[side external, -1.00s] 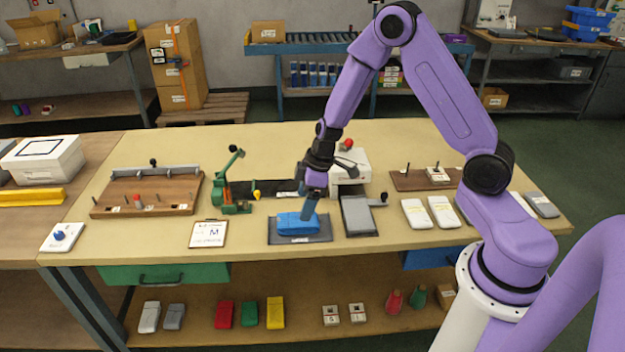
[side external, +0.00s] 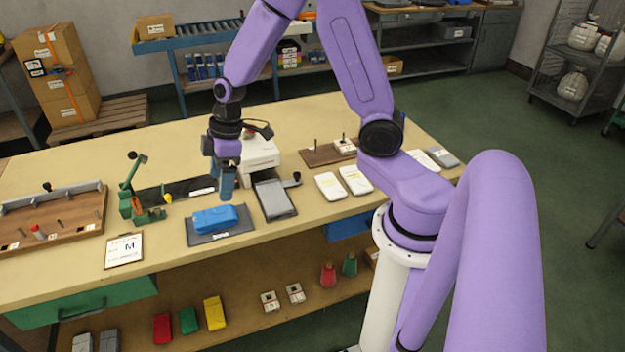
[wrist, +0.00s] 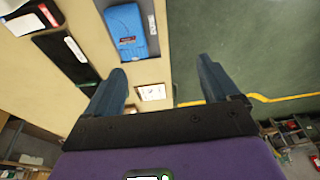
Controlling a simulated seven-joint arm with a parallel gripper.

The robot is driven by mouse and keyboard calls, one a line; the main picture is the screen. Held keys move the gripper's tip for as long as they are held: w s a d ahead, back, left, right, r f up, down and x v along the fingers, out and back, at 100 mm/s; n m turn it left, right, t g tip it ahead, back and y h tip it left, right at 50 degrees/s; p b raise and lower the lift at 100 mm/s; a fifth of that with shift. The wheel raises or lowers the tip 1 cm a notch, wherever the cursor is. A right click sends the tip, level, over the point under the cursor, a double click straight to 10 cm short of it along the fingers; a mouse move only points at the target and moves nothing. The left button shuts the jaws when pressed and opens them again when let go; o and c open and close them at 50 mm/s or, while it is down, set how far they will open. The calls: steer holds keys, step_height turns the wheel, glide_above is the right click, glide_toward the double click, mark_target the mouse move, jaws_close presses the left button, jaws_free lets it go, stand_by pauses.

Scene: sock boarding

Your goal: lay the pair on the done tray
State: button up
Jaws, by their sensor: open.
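The blue folded pair (side external: 215,219) lies flat on a dark grey tray (side external: 240,231) near the table's front edge. The tray has a small white label at its front, too small to read. In the wrist view the pair (wrist: 126,30) rests within the rim of the tray (wrist: 152,72), beyond the fingers. My gripper (side external: 227,196) is above and just behind the pair in the side view, pointing down. In the wrist view my gripper (wrist: 162,68) has its fingers wide apart with nothing between them.
A dark grey slab (side external: 274,200) lies right of the tray, with a white machine (side external: 259,154) behind it. A green press (side external: 138,200) and a clipboard marked M (side external: 124,252) are at left. White packets (side external: 330,186) lie farther right.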

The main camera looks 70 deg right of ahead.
steer(key=s+a+r+n+g, duration=0.1)
steer(key=s+a+r, duration=0.2)
steer(key=s, duration=0.3)
steer(key=s+a+r+n, duration=0.1)
steer(key=s+a+r, duration=0.15)
steer(key=s, duration=0.35)
steer(key=s+d+r+n+h, duration=0.1)
steer(key=s+d+r+h, duration=0.1)
steer(key=s, duration=1.1)
steer(key=shift+s+d+r, duration=0.2)
steer(key=shift+d+r, duration=0.15)
steer(key=shift+r, duration=0.15)
